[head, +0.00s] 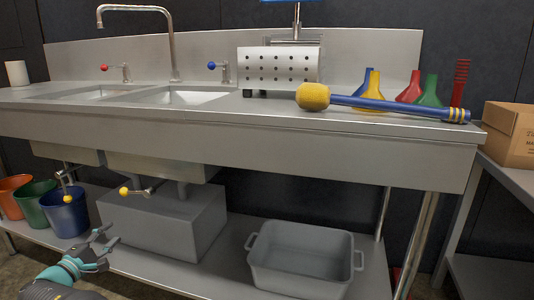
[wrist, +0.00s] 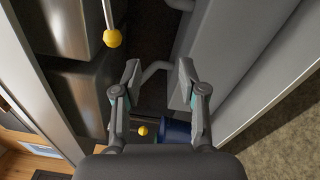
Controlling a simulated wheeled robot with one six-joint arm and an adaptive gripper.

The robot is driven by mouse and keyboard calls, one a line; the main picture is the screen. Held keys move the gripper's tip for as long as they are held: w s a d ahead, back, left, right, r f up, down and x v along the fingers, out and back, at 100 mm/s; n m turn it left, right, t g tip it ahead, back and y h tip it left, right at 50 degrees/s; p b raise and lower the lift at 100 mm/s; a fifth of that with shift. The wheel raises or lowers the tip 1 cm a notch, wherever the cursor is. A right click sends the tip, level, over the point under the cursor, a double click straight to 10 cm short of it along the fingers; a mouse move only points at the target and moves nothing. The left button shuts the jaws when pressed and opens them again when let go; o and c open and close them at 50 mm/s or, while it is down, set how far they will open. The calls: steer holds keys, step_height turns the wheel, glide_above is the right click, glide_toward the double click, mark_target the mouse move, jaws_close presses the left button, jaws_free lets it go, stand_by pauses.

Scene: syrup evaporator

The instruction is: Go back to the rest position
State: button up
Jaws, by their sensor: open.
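My gripper (head: 109,236) is at the lower left of the head view, in front of the grey box (head: 170,220) under the sink counter. Its two fingers (wrist: 158,76) are spread apart in the wrist view, with nothing held between them. A valve lever with a yellow knob (head: 124,191) sticks out above and to the right of the gripper in the head view. A second yellow-knobbed valve (head: 68,198) hangs over the blue bucket (head: 65,215). The wrist view shows two yellow knobs, one above the left finger (wrist: 112,38) and one lower between the fingers (wrist: 143,131).
Orange (head: 14,196) and green (head: 34,203) buckets stand left of the blue one. A grey tub (head: 302,265) sits on the lower shelf. The steel counter (head: 230,140) overhangs the gripper area.

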step_height(320, 180, down, 7)
steer(key=s+d+g, duration=0.1)
steer(key=d+g, duration=0.1)
steer(key=s+d+f+m+g+h, duration=0.1)
steer(key=s+d+f+g, duration=0.15)
steer(key=d+g, duration=0.65)
steer(key=s+d+r+m+g+p, duration=0.1)
steer(key=s+d+r+m, duration=0.1)
steer(key=d, duration=0.6)
steer(key=s+d+r+m+g+p, duration=0.1)
steer(key=d+r+m, duration=0.15)
steer(key=d, duration=0.55)
steer(key=s+d+r+m+g+p, duration=0.1)
steer(key=s+d+r, duration=0.15)
steer(key=d, duration=0.65)
steer(key=s+d+r+m+y+p, duration=0.1)
steer(key=s+d+r+m, duration=0.3)
steer(key=d, duration=0.6)
steer(key=s+d+r+m+t+y+p, duration=0.1)
steer(key=s+d+r+m+p, duration=0.2)
steer(key=s+d+r, duration=0.4)
steer(key=s+d+r+m+y+p, duration=0.1)
steer(key=s+d+r+m+p, duration=0.1)
steer(key=s+d+r+m, duration=0.3)
steer(key=s+d+r, duration=0.1)
steer(key=s+d, duration=0.2)
steer(key=d, duration=0.4)
steer(key=shift+d+r+t+y, duration=0.3)
steer(key=shift+d+r+y, duration=0.05)
steer(key=shift+y, duration=0.05)
